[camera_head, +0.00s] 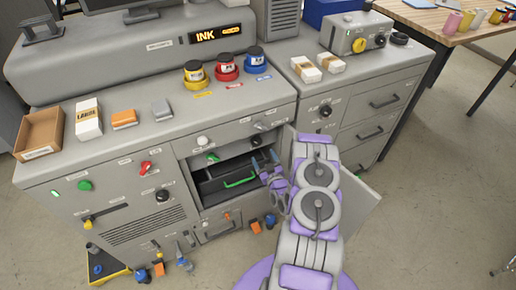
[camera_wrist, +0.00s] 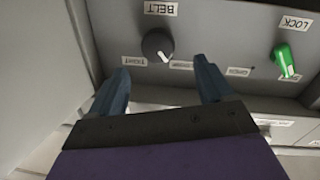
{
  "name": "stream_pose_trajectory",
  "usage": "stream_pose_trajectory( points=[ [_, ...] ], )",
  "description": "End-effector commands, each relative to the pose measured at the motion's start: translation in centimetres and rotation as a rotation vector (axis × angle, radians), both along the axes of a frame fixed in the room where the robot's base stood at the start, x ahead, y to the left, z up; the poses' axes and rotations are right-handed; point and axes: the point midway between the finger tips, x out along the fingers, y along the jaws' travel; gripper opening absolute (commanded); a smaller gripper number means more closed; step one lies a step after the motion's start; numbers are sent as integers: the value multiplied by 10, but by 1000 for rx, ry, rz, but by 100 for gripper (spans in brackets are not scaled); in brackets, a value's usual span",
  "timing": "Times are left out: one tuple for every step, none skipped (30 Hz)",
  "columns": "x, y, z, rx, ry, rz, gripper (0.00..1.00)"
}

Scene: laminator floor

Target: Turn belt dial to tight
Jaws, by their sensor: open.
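The belt dial (camera_wrist: 157,45) is a round black knob with a pale pointer mark, under an upside-down BELT label in the wrist view. Its mark points to the lower right, toward a small label (camera_wrist: 182,65) that I cannot read. The TIGHT label (camera_wrist: 133,60) is at its lower left. My gripper (camera_wrist: 160,82) is open and empty, its two blue-grey fingers on either side below the dial and apart from it.
A green lock lever (camera_wrist: 286,62) is right of the dial. In the head view, a green handle (camera_head: 240,182) sits inside the bay, and an open door panel (camera_head: 357,205) stands right of my arm.

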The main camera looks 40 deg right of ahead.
Motion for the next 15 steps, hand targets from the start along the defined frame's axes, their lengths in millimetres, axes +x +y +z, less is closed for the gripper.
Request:
stream_pose_trajectory(
  points=[
    [11,-2,1,-4,-5,4,80],
    [17,-3,0,-4,-4,3,80],
    [23,-6,0,-2,-3,2,80],
    [28,-8,-1,-2,-2,3,80],
    [34,-10,0,-3,-2,3,80],
    [40,-13,0,-4,-5,2,80],
    [45,-14,1,-3,-5,1,80],
    [48,-15,1,-4,-5,1,80],
    [53,-16,0,-3,-3,3,80],
    [56,-17,0,-3,-1,4,80],
    [59,-17,0,-2,0,3,80],
    [62,-18,0,-2,0,2,80],
    [64,-19,0,-2,0,1,80],
    [66,-20,1,-3,-1,1,80],
    [68,-20,1,-3,-1,1,80]
  ],
)
